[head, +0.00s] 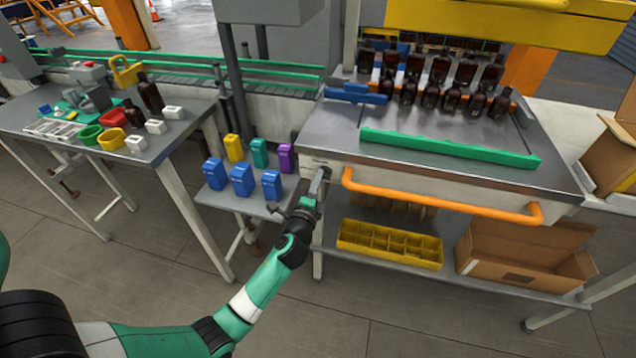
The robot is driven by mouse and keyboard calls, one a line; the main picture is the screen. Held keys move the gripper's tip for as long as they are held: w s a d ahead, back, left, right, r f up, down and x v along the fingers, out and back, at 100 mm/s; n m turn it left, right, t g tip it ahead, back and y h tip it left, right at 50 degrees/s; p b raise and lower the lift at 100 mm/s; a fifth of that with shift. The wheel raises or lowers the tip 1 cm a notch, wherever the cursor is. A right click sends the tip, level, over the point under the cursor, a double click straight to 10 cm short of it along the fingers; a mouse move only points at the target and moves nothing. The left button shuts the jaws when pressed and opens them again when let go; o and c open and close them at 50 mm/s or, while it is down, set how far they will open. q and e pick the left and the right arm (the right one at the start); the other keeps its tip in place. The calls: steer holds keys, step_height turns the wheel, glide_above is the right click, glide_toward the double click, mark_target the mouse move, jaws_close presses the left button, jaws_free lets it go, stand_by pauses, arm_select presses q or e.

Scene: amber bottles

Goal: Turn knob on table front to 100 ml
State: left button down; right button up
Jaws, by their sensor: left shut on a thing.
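The steel table (345,135) has a pale front panel (420,185) with an orange handle bar (440,200). My left gripper (321,180) is at the left end of this panel, just left of the handle bar. It is shut on the knob there. The gripper covers most of the knob, so its pointer and the scale cannot be read. Small dark marking shows on the panel just above the gripper. My right gripper is not in view.
Several amber bottles (430,95) stand at the back of the table behind a green bar (450,148). Blue, yellow, green and purple boxes stand on a small side table (225,200) to the left. A yellow crate (390,243) and an open cardboard box (525,255) sit on the lower shelf.

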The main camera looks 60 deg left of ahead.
arm_select(q)
steer(key=shift+f+n, duration=0.1)
steer(key=shift+n, duration=0.5)
steer(key=shift+b, duration=0.3)
steer(key=c, duration=0.9)
jaws_free()
steer(key=shift+o, duration=0.2)
steer(key=p+v, duration=0.1)
steer(key=v, duration=1)
steer(key=shift+s+d, duration=0.2)
steer(key=shift+d, duration=0.05)
